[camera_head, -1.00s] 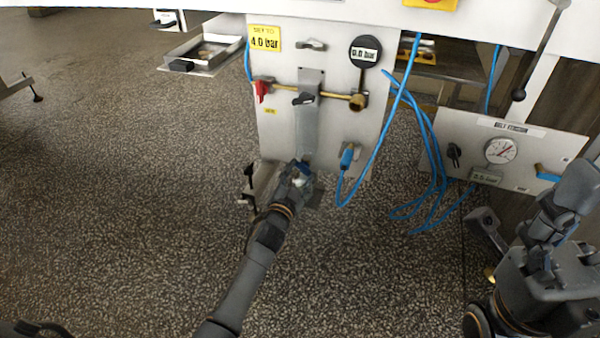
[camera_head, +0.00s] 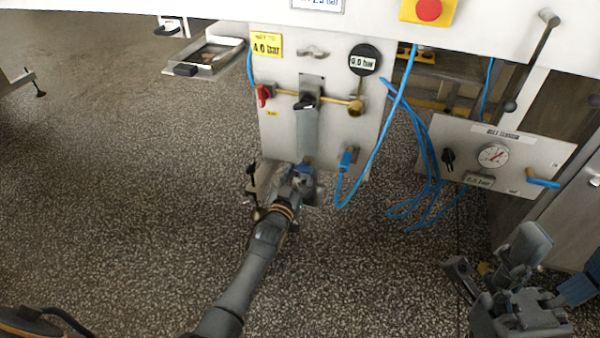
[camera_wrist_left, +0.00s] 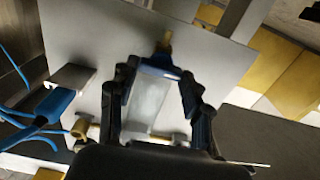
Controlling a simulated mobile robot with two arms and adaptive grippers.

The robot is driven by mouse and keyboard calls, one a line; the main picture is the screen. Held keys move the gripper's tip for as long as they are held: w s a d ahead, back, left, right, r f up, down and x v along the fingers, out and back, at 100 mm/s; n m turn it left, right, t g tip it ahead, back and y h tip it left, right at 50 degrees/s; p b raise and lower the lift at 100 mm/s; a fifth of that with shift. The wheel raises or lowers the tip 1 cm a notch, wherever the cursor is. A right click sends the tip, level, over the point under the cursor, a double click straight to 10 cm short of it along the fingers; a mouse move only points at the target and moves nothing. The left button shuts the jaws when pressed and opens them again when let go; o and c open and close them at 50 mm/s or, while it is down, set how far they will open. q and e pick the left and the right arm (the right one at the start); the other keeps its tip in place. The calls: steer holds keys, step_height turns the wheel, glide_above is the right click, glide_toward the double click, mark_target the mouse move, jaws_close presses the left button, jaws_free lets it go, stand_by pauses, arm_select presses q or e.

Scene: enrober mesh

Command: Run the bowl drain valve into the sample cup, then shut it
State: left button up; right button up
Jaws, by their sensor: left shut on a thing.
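My left gripper (camera_head: 302,176) is at the foot of the grey steel panel (camera_head: 275,140), below its vertical steel strip (camera_head: 308,132). In the left wrist view its fingers (camera_wrist_left: 158,76) close about a blue piece (camera_wrist_left: 158,71), which looks like a valve handle, beside a brass fitting (camera_wrist_left: 166,42). A pale strip shows between the fingers. The blue piece is mostly hidden in the head view, and I cannot tell whether the valve is open. I cannot make out the sample cup. My right gripper (camera_head: 492,262) is at the lower right, fingers apart and empty.
The panel carries a red lever (camera_head: 263,95), a black knob (camera_head: 305,102), a brass pipe (camera_head: 335,99) and a 0.0 bar gauge (camera_head: 364,60). Blue hoses (camera_head: 425,135) hang to the right. A dial panel (camera_head: 520,170) stands near my right arm. Floor is open at left.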

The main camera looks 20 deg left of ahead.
stand_by(0.3)
arm_select(q)
steer(key=o, duration=1.2)
steer(key=shift+c, duration=0.2)
steer(key=s, duration=1.2)
steer(key=shift+a, duration=0.2)
